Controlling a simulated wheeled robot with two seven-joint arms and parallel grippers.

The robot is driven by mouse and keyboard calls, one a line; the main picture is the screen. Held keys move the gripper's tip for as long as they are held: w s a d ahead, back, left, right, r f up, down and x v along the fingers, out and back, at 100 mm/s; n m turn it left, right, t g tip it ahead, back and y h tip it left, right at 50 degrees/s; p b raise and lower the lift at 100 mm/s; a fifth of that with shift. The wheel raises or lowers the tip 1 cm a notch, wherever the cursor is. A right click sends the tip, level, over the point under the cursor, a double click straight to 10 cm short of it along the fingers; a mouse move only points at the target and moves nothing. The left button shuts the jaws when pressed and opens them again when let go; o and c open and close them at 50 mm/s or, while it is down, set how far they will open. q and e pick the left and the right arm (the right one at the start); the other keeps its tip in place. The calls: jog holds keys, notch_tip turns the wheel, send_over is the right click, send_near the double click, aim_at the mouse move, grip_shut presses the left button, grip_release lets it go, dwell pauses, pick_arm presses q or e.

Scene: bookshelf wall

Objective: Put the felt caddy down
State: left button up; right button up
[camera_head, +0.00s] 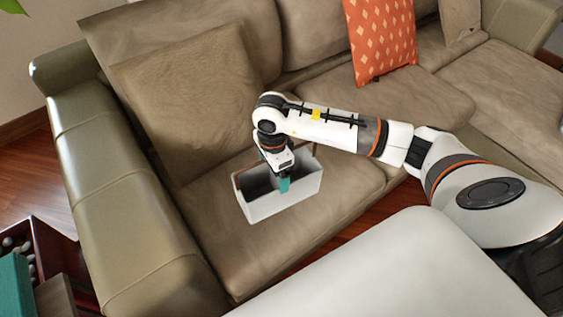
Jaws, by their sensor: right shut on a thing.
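The felt caddy (285,200) is a light grey open box with a brown handle (237,184) showing at its left end. It is at the left seat of the sofa, upright or nearly so; I cannot tell whether its base touches the cushion. My right gripper (284,184) points down over the caddy's middle, with teal fingertips, and is shut on it. The gripper hides much of the handle and part of the caddy's inside. My left gripper is not in view.
The sofa seat (235,245) has bare room in front of and left of the caddy. A brown cushion (190,105) leans behind it, and the armrest (125,225) stands to the left. An orange patterned cushion (380,40) is farther back. A dark box with stones (50,250) is at lower left.

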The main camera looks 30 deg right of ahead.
aim_at(257, 189)
jog(key=w+d+f+m+b, duration=0.3)
jog(key=w+m+b, duration=0.45)
jog(key=m, duration=0.85)
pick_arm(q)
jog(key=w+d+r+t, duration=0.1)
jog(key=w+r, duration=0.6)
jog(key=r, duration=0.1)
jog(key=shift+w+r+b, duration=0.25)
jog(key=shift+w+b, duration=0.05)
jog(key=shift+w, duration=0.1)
pick_arm(e)
notch_tip(257, 189, down, 9)
jog(key=shift+d+f, duration=0.1)
jog(key=o, duration=1.2)
jog(key=shift+f, duration=0.1)
jog(key=shift+c, duration=0.2)
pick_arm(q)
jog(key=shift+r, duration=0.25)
